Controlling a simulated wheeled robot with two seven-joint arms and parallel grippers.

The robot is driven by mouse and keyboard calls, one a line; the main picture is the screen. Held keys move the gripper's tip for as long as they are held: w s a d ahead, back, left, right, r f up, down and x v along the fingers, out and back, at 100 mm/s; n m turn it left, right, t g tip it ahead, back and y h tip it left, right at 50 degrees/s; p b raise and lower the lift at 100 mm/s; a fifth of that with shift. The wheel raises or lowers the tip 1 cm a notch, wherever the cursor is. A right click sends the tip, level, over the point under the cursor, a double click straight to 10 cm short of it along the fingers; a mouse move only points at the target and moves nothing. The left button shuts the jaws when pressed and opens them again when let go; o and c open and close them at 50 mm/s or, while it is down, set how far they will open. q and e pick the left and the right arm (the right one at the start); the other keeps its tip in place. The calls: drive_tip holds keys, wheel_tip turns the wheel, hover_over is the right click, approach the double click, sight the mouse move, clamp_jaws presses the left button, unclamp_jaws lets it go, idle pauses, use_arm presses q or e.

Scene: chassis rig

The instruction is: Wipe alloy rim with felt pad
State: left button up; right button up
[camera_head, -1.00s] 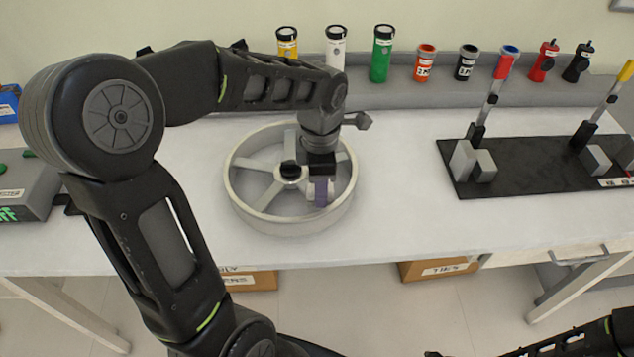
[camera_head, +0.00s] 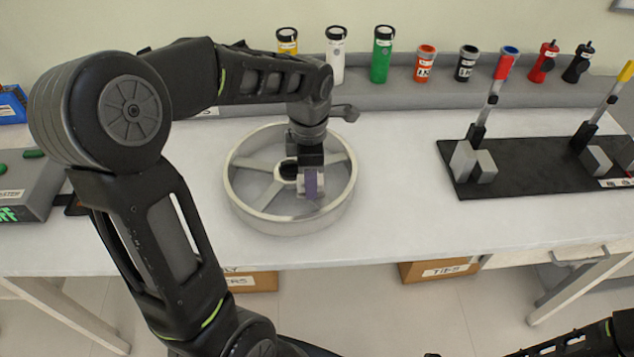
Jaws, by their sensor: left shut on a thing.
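The alloy rim (camera_head: 236,196), a pale grey spoked wheel with a dark hub, lies flat on the white bench. My left gripper (camera_head: 311,184) points down over the rim's right-front inner part. It is shut on the purple felt pad (camera_head: 311,183). Whether the pad touches the spokes cannot be told from this view. The gripper and wrist hide part of the hub and spokes. Of my right arm, only dark links show at the bottom right corner; its gripper is not in view.
Several bottles and cans, such as the green one (camera_head: 381,55), stand on the grey back ledge. A black board (camera_head: 520,180) with upright levers and grey blocks lies at right. A grey box (camera_head: 28,190) sits at left. The bench between rim and board is clear.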

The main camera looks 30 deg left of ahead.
use_arm(q)
drive_tip(key=shift+a+f, duration=0.1)
drive_tip(key=shift+a, duration=0.3)
drive_tip(key=shift+w+r+p, duration=0.1)
drive_tip(key=shift+r+p, duration=0.3)
drive_tip(key=shift+r, duration=0.1)
drive_tip(key=shift+r+p, duration=1.8)
drive_tip(key=shift+r, duration=0.75)
drive_tip(key=shift+r+p, duration=1.1)
drive_tip(key=shift+r, duration=0.45)
